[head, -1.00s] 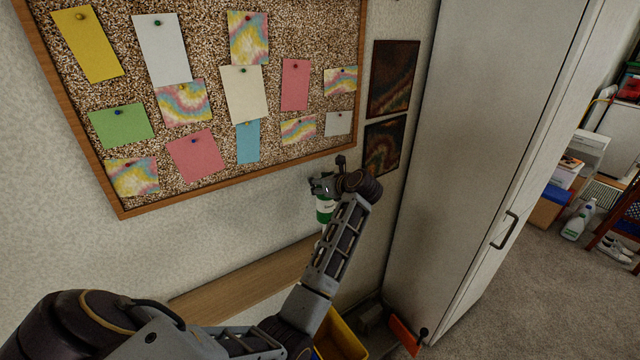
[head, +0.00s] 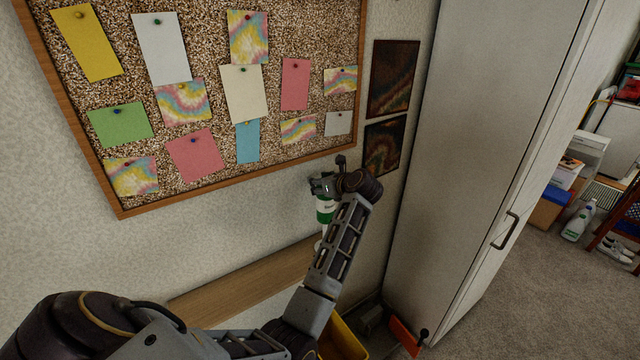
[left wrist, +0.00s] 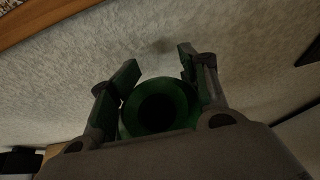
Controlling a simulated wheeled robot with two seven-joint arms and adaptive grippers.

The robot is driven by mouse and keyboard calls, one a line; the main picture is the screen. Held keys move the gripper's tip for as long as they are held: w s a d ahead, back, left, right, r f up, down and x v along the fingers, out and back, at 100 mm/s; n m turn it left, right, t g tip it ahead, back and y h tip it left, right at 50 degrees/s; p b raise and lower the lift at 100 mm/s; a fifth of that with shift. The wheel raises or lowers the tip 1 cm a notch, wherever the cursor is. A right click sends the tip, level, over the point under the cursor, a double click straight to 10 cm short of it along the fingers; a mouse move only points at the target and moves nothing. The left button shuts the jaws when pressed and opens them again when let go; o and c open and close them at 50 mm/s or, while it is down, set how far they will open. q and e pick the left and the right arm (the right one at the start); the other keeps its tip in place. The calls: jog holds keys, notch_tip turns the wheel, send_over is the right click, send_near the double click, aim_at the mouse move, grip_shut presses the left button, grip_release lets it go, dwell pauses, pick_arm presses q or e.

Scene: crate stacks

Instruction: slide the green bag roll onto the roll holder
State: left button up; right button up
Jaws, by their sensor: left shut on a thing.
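My left gripper (head: 324,186) is shut on the green bag roll (head: 325,212), near the wall below the corkboard. In the head view the roll hangs upright beneath the gripper, with a white band and green parts, partly hidden by my forearm. The left wrist view shows the roll (left wrist: 190,108) end-on, as a green ring around a dark hole, between the two fingers (left wrist: 155,72). A small pale thing shows just below the roll in the head view; I cannot tell whether it is the roll holder. My right gripper is not in view.
The corkboard (head: 210,185) with pinned papers hangs above left of the gripper. Two dark pictures (head: 385,145) hang to its right. A tall pale cabinet (head: 470,150) stands at right. A wooden ledge (head: 240,278) and a yellow bin (head: 345,338) lie below.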

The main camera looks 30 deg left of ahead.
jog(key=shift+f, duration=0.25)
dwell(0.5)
